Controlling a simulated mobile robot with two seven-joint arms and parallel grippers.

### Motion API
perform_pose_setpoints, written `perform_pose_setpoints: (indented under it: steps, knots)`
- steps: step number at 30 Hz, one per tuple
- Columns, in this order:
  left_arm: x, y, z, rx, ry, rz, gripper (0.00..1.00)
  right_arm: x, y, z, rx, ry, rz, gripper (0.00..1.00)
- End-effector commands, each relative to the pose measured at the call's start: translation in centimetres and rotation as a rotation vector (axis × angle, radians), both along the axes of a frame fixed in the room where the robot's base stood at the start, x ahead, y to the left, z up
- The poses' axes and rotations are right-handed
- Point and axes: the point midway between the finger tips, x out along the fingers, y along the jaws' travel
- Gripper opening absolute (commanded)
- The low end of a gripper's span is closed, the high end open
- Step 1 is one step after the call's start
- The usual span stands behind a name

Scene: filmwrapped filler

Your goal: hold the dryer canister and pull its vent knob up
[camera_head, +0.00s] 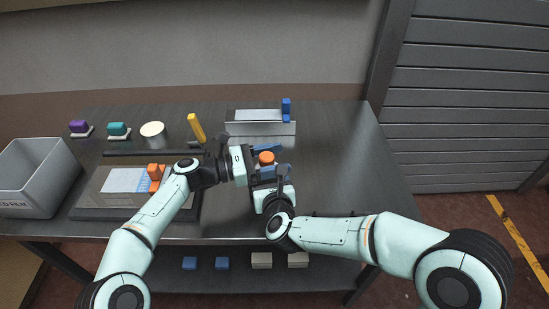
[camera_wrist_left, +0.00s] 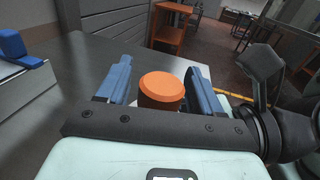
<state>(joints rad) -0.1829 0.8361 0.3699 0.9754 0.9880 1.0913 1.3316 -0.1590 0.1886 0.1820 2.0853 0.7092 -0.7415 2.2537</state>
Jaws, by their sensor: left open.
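The vent knob (camera_head: 266,157) is a round orange cap near the middle of the bench. In the left wrist view the knob (camera_wrist_left: 163,86) stands upright between two blue fingers, with a darker orange side below its top. My left gripper (camera_head: 269,160) comes in from the left and is open, one finger on each side of the knob. In the wrist view gaps show beside the cap. The canister body is mostly hidden by the grippers. My right gripper (camera_head: 275,181) is close in front of the canister; its fingertips are too hidden to tell their state or contact.
A grey dispenser with a blue upright (camera_head: 287,105) stands behind. A yellow handle (camera_head: 196,127), white cylinder (camera_head: 153,131), teal block (camera_head: 118,129) and purple block (camera_head: 79,126) line the back left. A tray (camera_head: 95,213) and grey bin (camera_head: 40,178) are at left. The bench's right side (camera_head: 345,160) is clear.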

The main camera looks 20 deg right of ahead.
Motion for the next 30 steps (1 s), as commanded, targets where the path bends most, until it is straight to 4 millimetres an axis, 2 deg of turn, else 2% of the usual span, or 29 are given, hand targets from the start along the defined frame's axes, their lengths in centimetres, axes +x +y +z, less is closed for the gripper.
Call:
perform_pose_setpoints:
  steps: [1, 6, 7, 11, 16, 23, 24, 25, 30]
  knots:
    - [0.0, 0.0, 0.0, 0.000, 0.000, 0.000, 0.62, 0.0, 0.0, 0.0, 0.000, 0.001, 0.000, 0.42]
    - [0.0, 0.0, 0.0, 0.000, 0.000, 0.000, 0.07, 0.0, 0.0, 0.0, 0.000, 0.001, 0.000, 0.42]
    - [0.0, 0.0, 0.0, 0.000, 0.000, -0.001, 0.00, 0.0, 0.0, 0.0, 0.000, 0.001, 0.000, 0.42]
    - [0.0, 0.0, 0.3, 0.000, -0.002, -0.001, 0.00, 0.0, 0.0, 0.0, 0.000, 0.001, 0.000, 0.42]
    - [0.0, 0.0, 2.2, -0.003, -0.003, -0.001, 0.00, 0.0, 0.0, -0.1, -0.001, 0.002, 0.000, 0.42]
    - [0.0, 0.0, 2.4, -0.005, -0.002, -0.002, 0.00, 0.0, 0.0, -0.2, -0.001, 0.004, 0.000, 0.42]
    - [0.0, 0.0, 2.4, -0.006, -0.003, -0.002, 0.57, -0.1, 0.0, -0.2, -0.001, 0.005, 0.000, 0.42]
    - [0.0, 0.0, 2.4, -0.005, -0.003, -0.001, 0.66, -0.1, 0.0, -0.2, -0.001, 0.005, 0.000, 0.42]
    - [0.0, 0.0, 2.2, -0.003, -0.002, -0.001, 0.66, 0.0, 0.0, -0.2, -0.001, 0.005, 0.000, 0.42]
